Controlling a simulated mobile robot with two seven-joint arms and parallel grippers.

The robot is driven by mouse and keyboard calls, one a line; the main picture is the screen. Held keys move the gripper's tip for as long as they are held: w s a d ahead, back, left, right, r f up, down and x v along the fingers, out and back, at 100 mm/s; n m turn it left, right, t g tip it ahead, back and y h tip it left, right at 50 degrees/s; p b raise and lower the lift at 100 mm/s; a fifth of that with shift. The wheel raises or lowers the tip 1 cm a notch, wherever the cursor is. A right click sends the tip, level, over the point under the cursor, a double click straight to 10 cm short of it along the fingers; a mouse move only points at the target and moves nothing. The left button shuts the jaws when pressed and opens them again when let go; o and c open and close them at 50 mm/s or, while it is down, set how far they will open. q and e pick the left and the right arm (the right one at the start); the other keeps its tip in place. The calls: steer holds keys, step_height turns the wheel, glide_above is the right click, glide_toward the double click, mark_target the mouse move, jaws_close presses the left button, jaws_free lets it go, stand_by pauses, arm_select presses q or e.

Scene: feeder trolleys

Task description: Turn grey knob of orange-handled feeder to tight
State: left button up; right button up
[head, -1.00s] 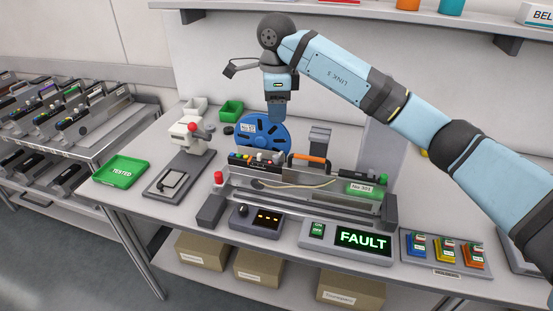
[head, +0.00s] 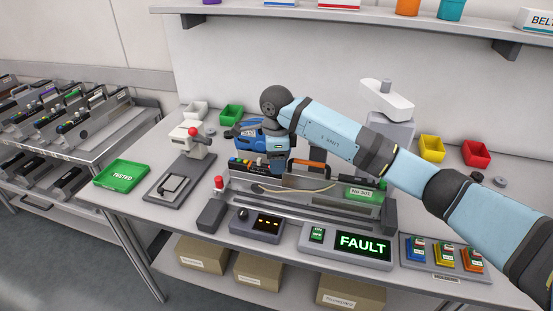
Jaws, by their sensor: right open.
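The feeder with the orange handle (head: 308,163) sits in the grey fixture on the bench, with a green label (head: 362,194) at its right end. A row of small coloured parts (head: 243,163) is on its upper left edge. I cannot pick out the grey knob; my right gripper covers that part of the feeder. My right gripper (head: 278,168) points down at the feeder's top, just left of the orange handle, and is open. I cannot tell whether it touches anything. The blue reel (head: 247,135) is partly hidden behind it. My left gripper is not in view.
A lit display (head: 362,244) reads FAULT at the bench front. A red-knobbed press (head: 190,143) and a green TESTED tray (head: 121,174) stand left. Yellow (head: 431,149) and red (head: 476,154) bins are at the back right. A trolley of feeders (head: 60,120) stands far left.

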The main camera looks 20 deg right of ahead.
jaws_close()
steer(key=shift+m, duration=0.3)
steer(key=m, duration=0.4)
steer(key=shift+m, duration=0.4)
steer(key=m, duration=0.5)
steer(key=shift+m, duration=0.3)
jaws_free()
